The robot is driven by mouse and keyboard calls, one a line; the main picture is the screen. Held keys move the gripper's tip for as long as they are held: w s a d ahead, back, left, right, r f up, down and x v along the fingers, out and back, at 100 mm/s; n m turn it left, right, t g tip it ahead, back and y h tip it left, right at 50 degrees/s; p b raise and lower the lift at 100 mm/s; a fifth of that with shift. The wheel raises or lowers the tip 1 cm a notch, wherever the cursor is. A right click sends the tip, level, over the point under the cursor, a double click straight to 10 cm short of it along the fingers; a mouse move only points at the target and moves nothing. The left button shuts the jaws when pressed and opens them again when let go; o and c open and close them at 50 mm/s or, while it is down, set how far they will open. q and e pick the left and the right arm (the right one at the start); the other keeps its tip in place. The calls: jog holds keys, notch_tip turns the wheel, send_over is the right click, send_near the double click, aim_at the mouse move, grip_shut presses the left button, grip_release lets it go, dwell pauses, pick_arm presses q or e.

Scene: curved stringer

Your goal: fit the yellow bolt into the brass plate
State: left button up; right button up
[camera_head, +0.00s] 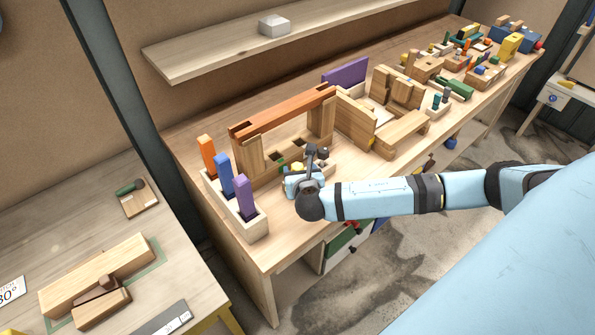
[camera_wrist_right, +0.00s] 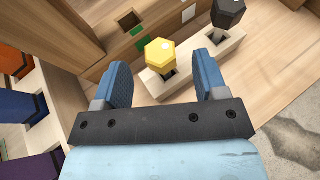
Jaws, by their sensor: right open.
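The yellow bolt (camera_wrist_right: 160,52) has a hexagonal head and stands in a pale wooden holder (camera_wrist_right: 206,56) in the right wrist view. Its head also shows in the head view (camera_head: 298,167), small and partly covered by my gripper. My right gripper (camera_wrist_right: 162,76) is open, with its blue fingers to the left and right of the bolt and gaps on both sides. In the head view my right gripper (camera_head: 299,180) is over the front of the bench. I cannot make out the brass plate in either view. My left gripper is not in view.
A black hexagonal bolt (camera_wrist_right: 228,12) stands in the same holder, close to the right finger. A wooden frame with an orange top beam (camera_head: 285,112) rises behind. A pale rack (camera_head: 236,212) with orange, blue and purple blocks stands to the left.

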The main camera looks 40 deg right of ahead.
aim_at(298, 168)
jog(key=shift+p+x, duration=0.5)
jog(key=shift+x, duration=2.6)
jog(key=shift+f, duration=0.15)
jog(key=c, duration=1.1)
